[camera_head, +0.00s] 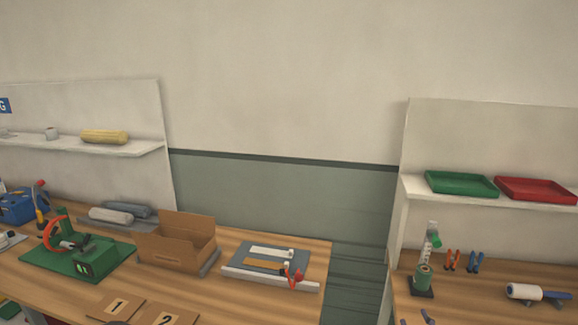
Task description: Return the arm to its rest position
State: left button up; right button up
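Neither of my grippers shows in the head view, and no arm of mine can be made out. The view looks over a wooden workbench (50,283) on the left and a second wooden bench (460,306) on the right, with a wall behind. A small dark shape cut off at the bottom edge, by the number cards, cannot be identified.
The left bench holds a green machine (97,258), an open cardboard box (177,243), a grey board with tools (268,262) and number cards (167,314). A gap separates the benches. A green tray (461,183) and a red tray (535,190) sit on the right shelf.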

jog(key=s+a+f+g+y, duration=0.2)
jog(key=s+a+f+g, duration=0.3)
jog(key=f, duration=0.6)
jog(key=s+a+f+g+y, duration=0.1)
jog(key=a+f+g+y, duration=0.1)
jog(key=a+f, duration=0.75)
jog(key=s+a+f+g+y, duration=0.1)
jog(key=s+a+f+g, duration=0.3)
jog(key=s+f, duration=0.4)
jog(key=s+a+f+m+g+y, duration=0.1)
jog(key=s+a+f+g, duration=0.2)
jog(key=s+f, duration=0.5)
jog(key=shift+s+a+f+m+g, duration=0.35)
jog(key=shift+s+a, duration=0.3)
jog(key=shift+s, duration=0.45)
